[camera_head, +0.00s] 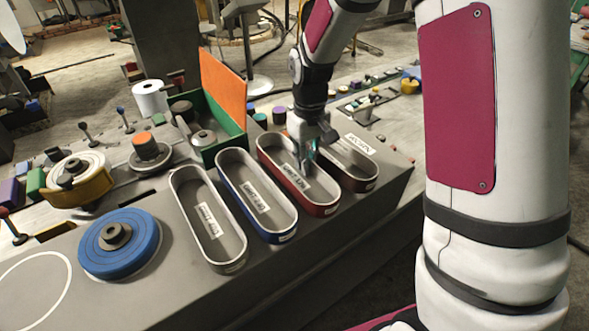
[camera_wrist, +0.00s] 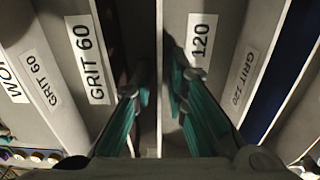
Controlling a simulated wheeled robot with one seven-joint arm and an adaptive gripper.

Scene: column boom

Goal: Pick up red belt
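The red belt (camera_head: 318,209) is a long upright loop with a pale inside, third from the left in a row of belts on the grey bench. My gripper (camera_head: 308,165) points down at the right part of its loop in the head view. In the wrist view my gripper (camera_wrist: 160,95) has two teal fingers standing apart, with a pale strip running between them. A label reading GRIT 60 (camera_wrist: 90,60) is left of the fingers and one reading 120 (camera_wrist: 200,40) is right. I cannot tell whether either finger touches the belt wall.
A blue belt (camera_head: 270,236) and a grey belt (camera_head: 228,267) stand to the left, and a brown belt (camera_head: 362,186) close on the right. A green and orange bin (camera_head: 222,95) is behind. A blue disc (camera_head: 120,258) lies at the front left.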

